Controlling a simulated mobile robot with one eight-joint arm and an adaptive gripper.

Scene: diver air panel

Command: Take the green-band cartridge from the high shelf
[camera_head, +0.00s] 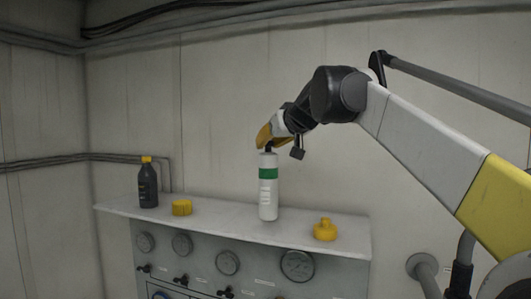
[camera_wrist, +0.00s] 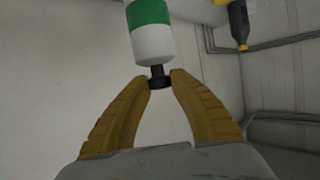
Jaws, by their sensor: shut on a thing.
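The green-band cartridge (camera_head: 268,192) is a white cylinder with a green band, upright at the shelf (camera_head: 335,241) in the head view. Whether its base touches the shelf I cannot tell. In the wrist view the cartridge (camera_wrist: 152,38) extends from between the fingertips, its dark neck nearest me. My gripper (camera_head: 267,146) comes down from above right, with yellow fingers. In the wrist view my gripper (camera_wrist: 159,79) is shut on the dark neck, one finger on each side.
A dark bottle with a yellow cap (camera_head: 148,186) and a yellow round piece (camera_head: 181,208) stand left on the shelf. A yellow knobbed piece (camera_head: 325,231) sits to the right. Gauges (camera_head: 228,263) line the panel below. Pipes run along the walls.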

